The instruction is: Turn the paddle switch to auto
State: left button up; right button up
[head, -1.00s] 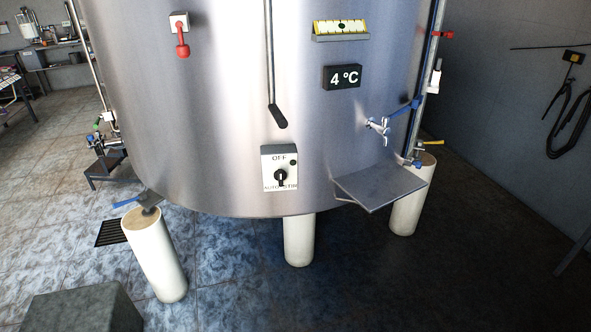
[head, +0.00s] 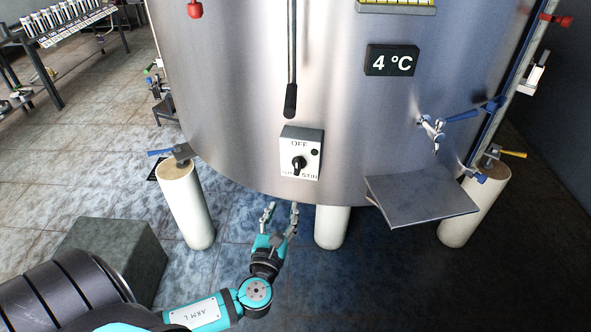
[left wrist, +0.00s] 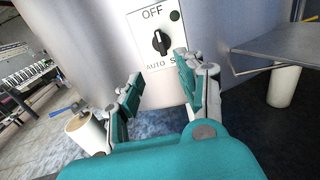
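The paddle switch (head: 299,165) is a black knob on a white plate (head: 313,165) on the tank's front, marked OFF at the top with AUTO and STIR below. The knob stands about upright; exactly which mark it points to I cannot tell. It also shows in the left wrist view (left wrist: 161,42), just beyond the fingers. My left gripper (head: 281,206) is open and empty, below the plate and apart from it. In the left wrist view the open fingers (left wrist: 158,84) frame the plate's lower part. My right gripper is not in view.
The steel tank (head: 230,110) stands on white legs (head: 332,226). A black-tipped lever (head: 290,98) hangs above the switch. A steel shelf (head: 420,193) juts out at right, below a blue-handled tap (head: 434,127). A grey block (head: 120,250) is on the floor at left.

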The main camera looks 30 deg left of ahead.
aim_at(296, 170)
pick_arm(q)
jog(key=p+x, duration=0.1)
jog(key=x, duration=1.5)
jog(key=shift+s+f, duration=0.1)
grip_shut()
